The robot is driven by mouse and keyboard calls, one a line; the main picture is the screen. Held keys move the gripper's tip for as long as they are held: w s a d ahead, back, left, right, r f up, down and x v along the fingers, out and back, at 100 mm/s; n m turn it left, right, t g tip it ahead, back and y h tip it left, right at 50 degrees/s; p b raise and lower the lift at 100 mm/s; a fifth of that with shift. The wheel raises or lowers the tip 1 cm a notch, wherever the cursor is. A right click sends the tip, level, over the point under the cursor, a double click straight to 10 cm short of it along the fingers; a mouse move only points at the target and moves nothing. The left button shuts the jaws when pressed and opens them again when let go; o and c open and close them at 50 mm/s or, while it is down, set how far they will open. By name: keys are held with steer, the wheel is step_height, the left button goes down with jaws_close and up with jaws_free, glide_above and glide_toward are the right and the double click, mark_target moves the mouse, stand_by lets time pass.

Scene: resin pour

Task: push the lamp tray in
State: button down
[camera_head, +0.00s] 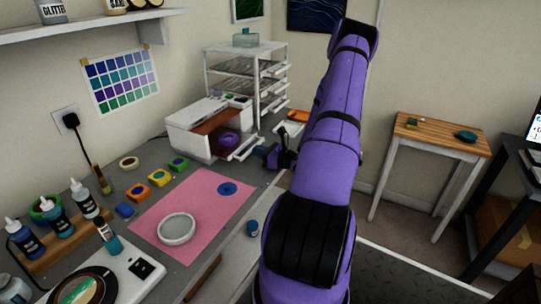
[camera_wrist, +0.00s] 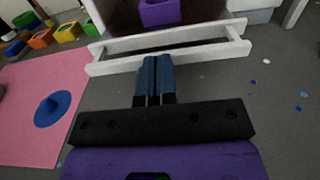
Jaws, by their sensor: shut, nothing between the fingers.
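The white lamp box (camera_head: 196,137) stands on the grey bench with its front open and a reddish inside. Its white lamp tray (camera_head: 244,149) sticks out of the front; in the wrist view its front bar (camera_wrist: 112,66) runs across the top. A purple block-shaped mould (camera_head: 229,138) sits inside the box and also shows in the wrist view (camera_wrist: 160,13). My gripper (camera_head: 268,152) is shut and empty just in front of the tray. In the wrist view its fingertips (camera_wrist: 156,60) overlap the tray's front bar; I cannot tell whether they touch it.
A pink mat (camera_head: 190,205) with a white round dish (camera_head: 177,229) and a blue disc (camera_head: 228,188) lies left of my gripper. A white drawer rack (camera_head: 245,75) stands behind the box. Small coloured specks lie on the bare bench right of the tray.

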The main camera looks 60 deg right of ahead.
mark_target(244, 146)
steer(key=w, duration=0.7)
steer(key=shift+w+a, duration=0.35)
steer(key=shift+w, duration=0.05)
steer(key=shift+w+r, duration=0.15)
steer(key=shift+w, duration=0.05)
